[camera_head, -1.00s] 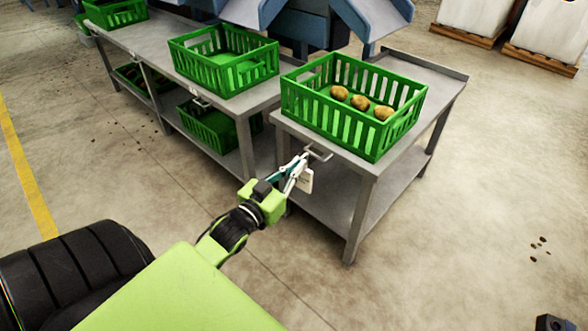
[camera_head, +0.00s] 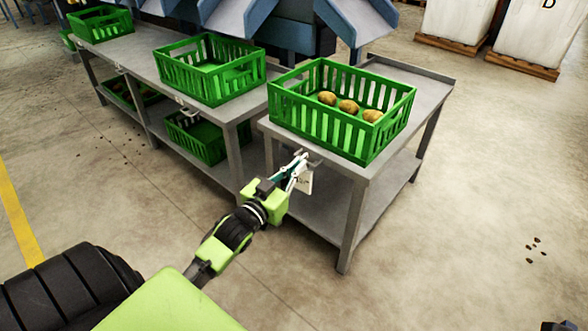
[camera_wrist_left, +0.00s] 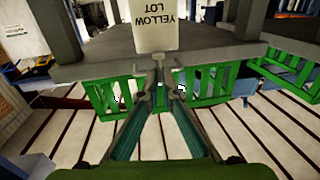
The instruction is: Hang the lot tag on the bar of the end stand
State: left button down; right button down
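The lot tag (camera_head: 305,183) is a small white card hanging at the fingertips of my left gripper (camera_head: 302,159). In the left wrist view the tag (camera_wrist_left: 157,28) shows upside down with the words "YELLOW LOT", and the fingers of my left gripper (camera_wrist_left: 158,68) come together at its edge. The end stand (camera_head: 352,190) is a grey metal table with a lower shelf. Its bar (camera_head: 314,160) sticks out from the near edge, right by the fingertips and partly hidden. I cannot tell whether the tag touches the bar. My right gripper is not in view.
A green crate (camera_head: 283,103) with a few potatoes stands on the end stand. Another green crate (camera_head: 172,82) stands on the long grey bench (camera_head: 133,45) to the left, with more crates below. Blue chutes (camera_head: 365,18) are behind. The floor at the right is mostly clear.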

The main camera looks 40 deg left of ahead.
pick_arm(q)
jog(key=shift+f, duration=0.2)
jog(key=c, duration=2.2)
grip_release()
jog(key=shift+s, duration=0.15)
jog(key=s, duration=1.1)
jog(key=shift+s+d, duration=0.4)
